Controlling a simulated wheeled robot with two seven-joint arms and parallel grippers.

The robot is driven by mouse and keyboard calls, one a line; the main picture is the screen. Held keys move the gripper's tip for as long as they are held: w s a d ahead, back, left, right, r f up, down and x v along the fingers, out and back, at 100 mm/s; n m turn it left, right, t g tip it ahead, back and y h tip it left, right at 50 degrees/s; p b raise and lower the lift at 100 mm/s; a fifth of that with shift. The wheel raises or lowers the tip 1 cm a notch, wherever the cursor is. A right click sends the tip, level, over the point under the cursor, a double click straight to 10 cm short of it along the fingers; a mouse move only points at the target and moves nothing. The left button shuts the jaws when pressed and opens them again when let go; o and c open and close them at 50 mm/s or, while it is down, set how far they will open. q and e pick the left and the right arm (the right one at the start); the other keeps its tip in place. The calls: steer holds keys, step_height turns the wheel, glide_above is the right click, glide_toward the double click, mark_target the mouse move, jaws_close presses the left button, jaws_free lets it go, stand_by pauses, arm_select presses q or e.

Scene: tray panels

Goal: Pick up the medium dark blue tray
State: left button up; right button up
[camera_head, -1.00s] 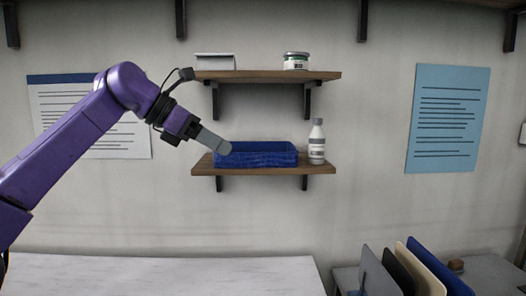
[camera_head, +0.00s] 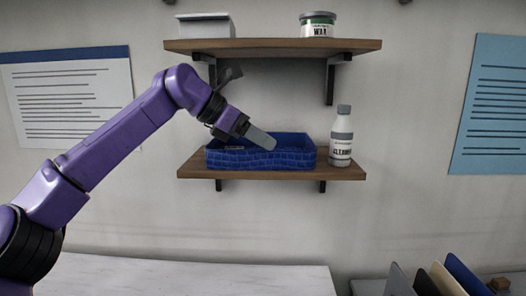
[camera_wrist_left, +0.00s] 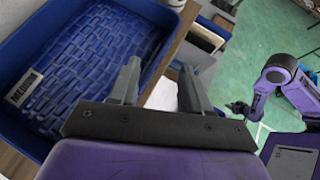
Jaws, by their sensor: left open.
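The dark blue tray (camera_head: 285,161) sits on the lower wooden shelf in the head view. In the left wrist view the tray (camera_wrist_left: 85,60) appears empty, with a textured inside and a white label reading MEDIUM. My left gripper (camera_head: 266,139) reaches in from the left, its fingertips at the tray's opening in the head view. In the left wrist view my left gripper (camera_wrist_left: 160,78) is open and empty, one finger over the tray's inside and the other beyond its near wall. My right gripper (camera_wrist_left: 240,109) is small and dark there, and its jaws are unclear.
A white cleaner bottle (camera_head: 341,138) stands just right of the tray. The upper shelf (camera_head: 270,45) hangs above with a wax tin (camera_head: 318,24) and a pale box (camera_head: 205,25). Upright panels (camera_head: 440,279) stand at lower right. The white worktop (camera_head: 190,277) below looks clear.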

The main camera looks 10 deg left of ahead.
arm_select(q)
steer(key=x, duration=0.2)
steer(key=p+x, duration=0.1)
steer(key=x, duration=0.1)
steer(key=shift+w+a+f, duration=0.1)
steer(key=shift+w+f, duration=0.2)
steer(key=shift+s, duration=0.1)
steer(key=shift+c, duration=0.6)
jaws_close()
